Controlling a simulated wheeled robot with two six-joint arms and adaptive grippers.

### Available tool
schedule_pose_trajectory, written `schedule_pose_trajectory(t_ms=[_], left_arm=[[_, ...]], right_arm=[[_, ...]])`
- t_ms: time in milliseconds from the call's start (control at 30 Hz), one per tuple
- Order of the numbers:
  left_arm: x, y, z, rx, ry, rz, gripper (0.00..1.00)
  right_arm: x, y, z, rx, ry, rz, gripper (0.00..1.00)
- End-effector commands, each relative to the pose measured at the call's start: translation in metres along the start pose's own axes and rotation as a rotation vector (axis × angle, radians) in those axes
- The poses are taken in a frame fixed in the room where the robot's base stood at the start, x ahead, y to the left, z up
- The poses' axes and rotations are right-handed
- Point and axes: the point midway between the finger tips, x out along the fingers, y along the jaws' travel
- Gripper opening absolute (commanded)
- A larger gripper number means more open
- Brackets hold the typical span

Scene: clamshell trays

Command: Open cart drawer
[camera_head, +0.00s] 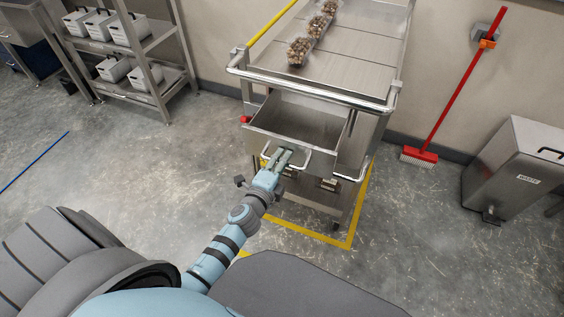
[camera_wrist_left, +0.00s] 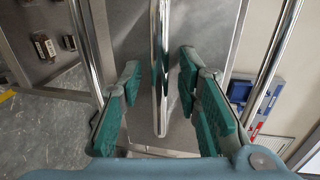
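The steel cart (camera_head: 358,62) stands at the upper centre of the head view. Its drawer (camera_head: 297,117) sticks out toward me, open, with an empty-looking inside. The drawer's bar handle (camera_head: 303,160) is on the front face. My left gripper (camera_head: 283,157) is at this handle. In the left wrist view a shiny bar, the handle (camera_wrist_left: 160,65), runs between the green-padded fingers of the left gripper (camera_wrist_left: 159,78). The fingers are apart, with a visible gap on each side of the bar. My right gripper is not in view.
Clear packs of brown items (camera_head: 299,51) stand on the cart top. A shelf with white bins (camera_head: 128,28) is at the upper left. A red broom (camera_head: 455,97) and a steel waste bin (camera_head: 510,170) are at the right.

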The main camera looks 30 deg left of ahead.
Motion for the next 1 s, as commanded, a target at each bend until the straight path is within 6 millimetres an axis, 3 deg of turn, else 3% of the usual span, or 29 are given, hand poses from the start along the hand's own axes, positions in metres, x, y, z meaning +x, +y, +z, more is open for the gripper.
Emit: schedule_pose_trajectory(t_ms=[167,500,600,1000], left_arm=[[-0.012,0.001,0.000,0.000,0.000,0.001,0.31],[-0.099,0.001,0.000,0.001,0.000,0.002,0.31],[-0.114,0.001,-0.001,0.001,0.000,0.002,0.31],[-0.120,0.000,-0.001,0.000,0.000,0.000,0.31]], right_arm=[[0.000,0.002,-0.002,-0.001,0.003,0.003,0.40],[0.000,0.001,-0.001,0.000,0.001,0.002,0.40],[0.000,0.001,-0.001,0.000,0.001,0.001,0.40],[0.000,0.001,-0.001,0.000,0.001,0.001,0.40]])
